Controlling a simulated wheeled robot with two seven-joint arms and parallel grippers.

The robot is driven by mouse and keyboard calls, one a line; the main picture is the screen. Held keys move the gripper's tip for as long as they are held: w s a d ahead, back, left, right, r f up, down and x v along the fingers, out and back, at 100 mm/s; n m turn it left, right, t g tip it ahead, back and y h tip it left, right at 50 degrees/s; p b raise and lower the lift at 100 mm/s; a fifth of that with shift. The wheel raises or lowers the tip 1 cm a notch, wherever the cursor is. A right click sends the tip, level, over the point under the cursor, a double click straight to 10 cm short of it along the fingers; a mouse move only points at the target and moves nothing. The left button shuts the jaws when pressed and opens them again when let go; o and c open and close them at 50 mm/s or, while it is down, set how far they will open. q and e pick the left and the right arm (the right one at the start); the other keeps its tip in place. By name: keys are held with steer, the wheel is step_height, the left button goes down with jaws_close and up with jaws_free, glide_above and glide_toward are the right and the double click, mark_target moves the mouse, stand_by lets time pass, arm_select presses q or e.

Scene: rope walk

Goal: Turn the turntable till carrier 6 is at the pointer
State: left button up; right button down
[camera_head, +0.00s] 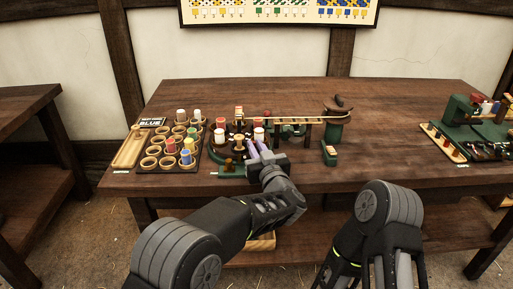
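The turntable (240,150) stands on the table left of its middle, a low round piece carrying several bobbins with white, red and yellow parts. Carrier numbers and the pointer are too small to make out. My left gripper (257,147) reaches in at the turntable's right front side, its pale purple fingers close to the bobbins. Whether the fingers touch or hold anything is unclear, and they and the hand hide part of the turntable. My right arm (385,215) shows at the lower right, but its gripper is not in view.
Left of the turntable are a rack (151,163) of round holders with several coloured bobbins, a wooden tray (130,149) and a small sign (152,122). A green block (329,155) stands nearer. A green machine (462,122) sits far right.

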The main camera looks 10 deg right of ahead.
arm_select(q)
steer(key=shift+o, duration=0.3)
steer(key=shift+s, duration=0.1)
steer(key=s, duration=0.5)
steer(key=s+d, duration=0.1)
steer(key=s, duration=0.1)
steer(key=shift+s, duration=0.3)
